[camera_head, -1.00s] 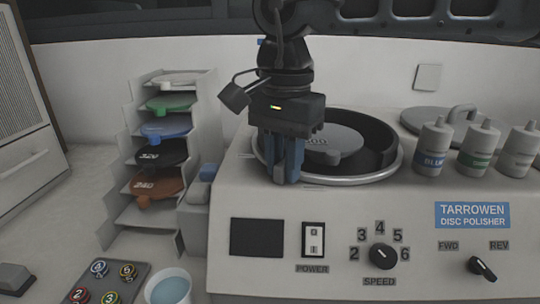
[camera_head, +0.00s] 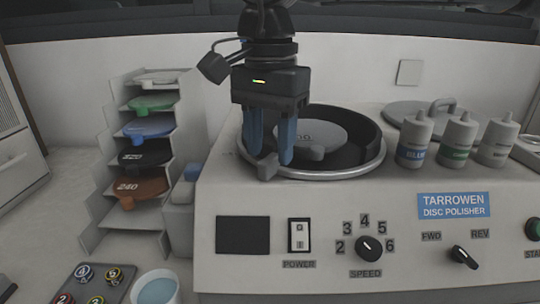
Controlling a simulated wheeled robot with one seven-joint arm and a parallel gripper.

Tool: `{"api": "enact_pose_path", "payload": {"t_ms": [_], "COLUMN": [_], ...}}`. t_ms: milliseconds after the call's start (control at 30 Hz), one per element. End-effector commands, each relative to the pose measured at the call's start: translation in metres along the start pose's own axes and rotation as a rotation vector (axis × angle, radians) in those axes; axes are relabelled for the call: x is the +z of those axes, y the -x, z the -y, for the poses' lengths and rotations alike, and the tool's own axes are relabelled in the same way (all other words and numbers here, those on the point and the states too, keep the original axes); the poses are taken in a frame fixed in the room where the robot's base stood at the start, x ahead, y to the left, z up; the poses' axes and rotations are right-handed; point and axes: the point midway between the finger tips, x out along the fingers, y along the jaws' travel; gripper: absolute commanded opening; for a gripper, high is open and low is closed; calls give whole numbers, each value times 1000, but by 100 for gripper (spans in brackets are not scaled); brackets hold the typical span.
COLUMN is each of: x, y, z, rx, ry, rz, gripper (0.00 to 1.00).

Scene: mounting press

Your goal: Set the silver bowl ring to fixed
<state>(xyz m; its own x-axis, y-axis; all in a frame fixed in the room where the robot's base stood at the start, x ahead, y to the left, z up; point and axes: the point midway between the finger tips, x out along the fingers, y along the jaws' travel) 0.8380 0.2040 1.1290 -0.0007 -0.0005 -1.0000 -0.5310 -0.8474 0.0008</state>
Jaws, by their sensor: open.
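The silver bowl ring (camera_head: 335,175) runs around the rim of the black bowl (camera_head: 365,135) on top of the disc polisher (camera_head: 320,206). A grey tab (camera_head: 267,169) sticks out at the ring's front left. A grey disc lies inside the bowl. My gripper (camera_head: 271,158) points down over the front left of the ring with its two blue fingers apart, one on each side of the tab as seen here. I cannot tell whether the fingers touch it. Any marks beside the tab are too small or hidden to read.
A rack of coloured discs (camera_head: 142,150) stands at the left. Several bottles (camera_head: 414,140) and a grey lid (camera_head: 415,112) stand right of the bowl. The front panel has a power switch (camera_head: 299,235), a speed knob (camera_head: 369,249) and a direction knob (camera_head: 463,257).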

Motion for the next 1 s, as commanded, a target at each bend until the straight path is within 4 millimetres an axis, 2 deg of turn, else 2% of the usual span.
{"api": "enact_pose_path", "payload": {"t_ms": [100, 300, 467, 767, 867, 967, 1000], "x": [0, 0, 0, 3, 20, 53, 69], "y": [21, 44, 50, 47, 35, 18, 12], "z": [0, 0, 0, 1, 7, 18, 22], "rx": [-1, 0, 1, -4, -26, -68, -88], "ry": [0, -1, 0, 2, 9, 14, 14], "rz": [-2, -1, -1, 14, 80, 209, 274], "gripper": [45, 45, 45, 45, 45, 45, 45]}}
